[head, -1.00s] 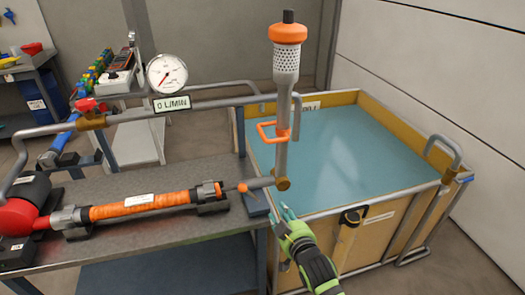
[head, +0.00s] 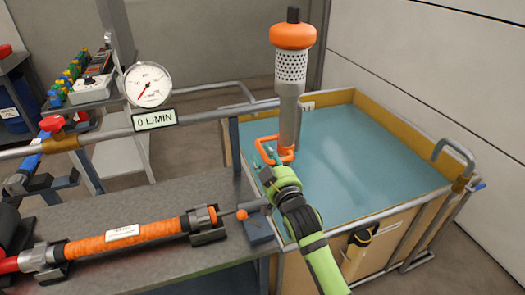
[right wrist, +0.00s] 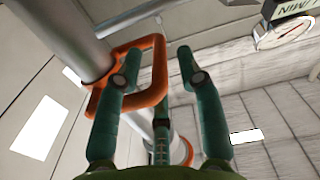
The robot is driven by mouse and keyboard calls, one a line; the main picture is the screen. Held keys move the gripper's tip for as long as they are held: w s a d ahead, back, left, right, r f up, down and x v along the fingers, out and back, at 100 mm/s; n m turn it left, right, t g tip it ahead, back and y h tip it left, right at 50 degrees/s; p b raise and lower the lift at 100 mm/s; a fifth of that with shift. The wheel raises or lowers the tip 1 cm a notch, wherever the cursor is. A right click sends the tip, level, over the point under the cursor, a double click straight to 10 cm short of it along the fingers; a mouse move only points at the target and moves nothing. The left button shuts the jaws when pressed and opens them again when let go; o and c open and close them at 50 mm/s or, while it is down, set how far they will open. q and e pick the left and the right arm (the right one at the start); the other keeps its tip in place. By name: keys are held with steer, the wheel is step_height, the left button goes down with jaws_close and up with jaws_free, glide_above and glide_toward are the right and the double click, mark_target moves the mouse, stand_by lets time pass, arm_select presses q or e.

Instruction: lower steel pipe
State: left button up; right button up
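The steel pipe (head: 289,122) stands upright at the near left side of the water tank, with a perforated strainer and an orange collar on top. An orange loop handle (head: 262,139) sticks out from its side. My right gripper (head: 272,158) is at the handle, its fingers partly hidden by its own body. In the right wrist view the teal fingers (right wrist: 158,68) are apart, with one bar of the orange handle (right wrist: 157,88) between them. I cannot tell whether they touch it. The pipe (right wrist: 65,30) passes at the upper left there. My left gripper is not in view.
The tank (head: 443,203) of blue water has a metal rim rail. A workbench (head: 190,262) at left carries an orange hose (head: 125,240). A gauge (head: 148,84) above a 0 L/MIN sign (head: 155,120) sits on a horizontal pipe left of the steel pipe.

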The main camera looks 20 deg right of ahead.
mark_target(292, 144)
steer(key=shift+w, duration=0.7)
steer(key=shift+w+f, duration=0.1)
steer(key=shift+w, duration=0.5)
jaws_close()
steer(key=shift+d+p, duration=0.2)
steer(key=shift+p, duration=0.15)
steer(key=d+m, duration=0.1)
steer(key=d, duration=0.1)
steer(key=d+m+p, duration=0.1)
steer(key=d, duration=0.2)
steer(key=d+r+m+p, duration=0.1)
steer(key=d+m, duration=0.1)
steer(key=d, duration=0.1)
steer(key=shift+w, duration=0.15)
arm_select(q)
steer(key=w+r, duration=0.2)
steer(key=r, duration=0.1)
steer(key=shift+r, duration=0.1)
arm_select(e)
steer(key=shift+d+m, duration=0.25)
steer(key=shift+m, duration=0.05)
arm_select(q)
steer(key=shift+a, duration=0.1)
